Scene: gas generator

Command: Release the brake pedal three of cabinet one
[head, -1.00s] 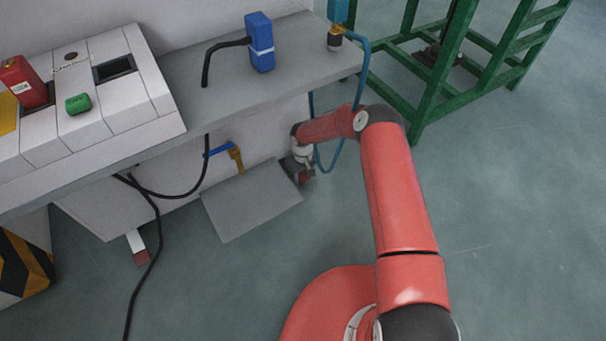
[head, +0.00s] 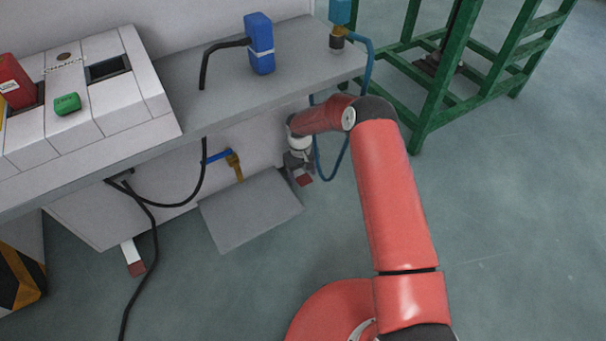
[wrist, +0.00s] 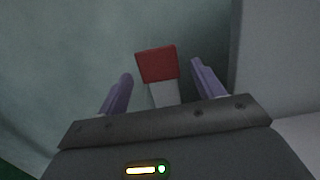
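A brake pedal with a red pad (wrist: 157,64) and a pale stem shows in the wrist view, between my gripper's two purple-grey fingers and a little past their tips. In the head view a red pad (head: 304,181) shows right below my gripper (head: 299,164), low beside the bench. My gripper (wrist: 160,82) is open, with a finger on each side of the pedal and a visible gap to each. Another pedal, a white bar with a red end (head: 134,258), sticks out low at the left. I see no label telling which pedal is number three.
A grey sloping plate (head: 250,212) lies between the two pedals. The bench top (head: 290,62) overhangs near my forearm. A blue hose (head: 345,160) hangs just right of my gripper. A green frame (head: 435,110) stands further right. The floor at the right is open.

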